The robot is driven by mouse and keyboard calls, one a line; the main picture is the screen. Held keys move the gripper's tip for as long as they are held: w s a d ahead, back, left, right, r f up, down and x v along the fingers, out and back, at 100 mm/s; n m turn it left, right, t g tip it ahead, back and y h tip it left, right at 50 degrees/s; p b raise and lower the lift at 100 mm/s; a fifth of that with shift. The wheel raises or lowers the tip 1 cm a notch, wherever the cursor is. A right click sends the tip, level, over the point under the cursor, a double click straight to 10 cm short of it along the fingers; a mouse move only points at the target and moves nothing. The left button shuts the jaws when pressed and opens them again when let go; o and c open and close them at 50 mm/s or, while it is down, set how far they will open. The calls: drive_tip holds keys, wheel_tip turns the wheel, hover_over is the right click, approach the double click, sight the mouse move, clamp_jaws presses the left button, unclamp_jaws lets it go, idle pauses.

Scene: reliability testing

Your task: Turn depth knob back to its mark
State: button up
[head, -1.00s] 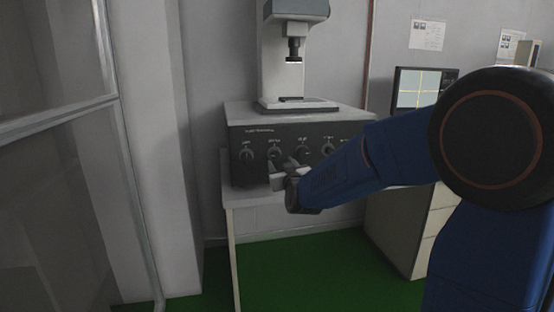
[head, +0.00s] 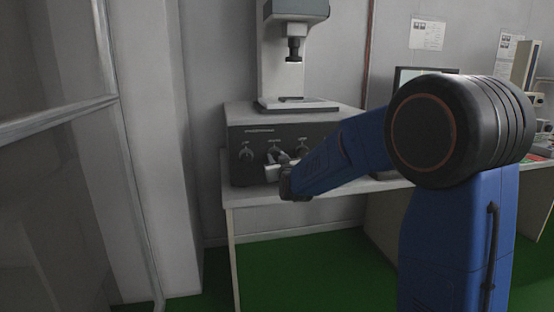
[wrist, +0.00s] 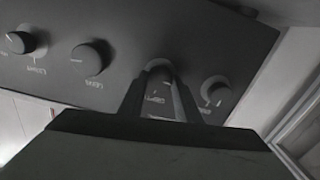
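A dark instrument panel with a row of round knobs faces me. In the head view I see the leftmost knob (head: 246,153), a second knob (head: 273,152) and a third knob (head: 302,150); the rest are behind my arm. My gripper (head: 276,166) is at the second knob. In the wrist view, my gripper's fingers (wrist: 160,84) stand apart on either side of one knob (wrist: 160,70), their tips at its edges. I cannot tell whether they press on it. Its pointer is not clear. The labels are too blurred to read surely, so which knob is depth is unclear.
A microscope-like column (head: 282,50) stands on the panel's housing. The housing sits on a white table (head: 245,198). A monitor (head: 410,74) is partly hidden behind my arm. A glass-panelled frame (head: 60,120) is at the left.

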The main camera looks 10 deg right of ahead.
drive_tip(key=shift+c, duration=1.3)
drive_tip(key=m, duration=0.3)
drive_tip(key=shift+m, duration=0.4)
drive_tip(key=m, duration=0.4)
drive_tip(key=shift+m, duration=0.3)
drive_tip(key=m, duration=0.4)
drive_tip(key=shift+m, duration=2.2)
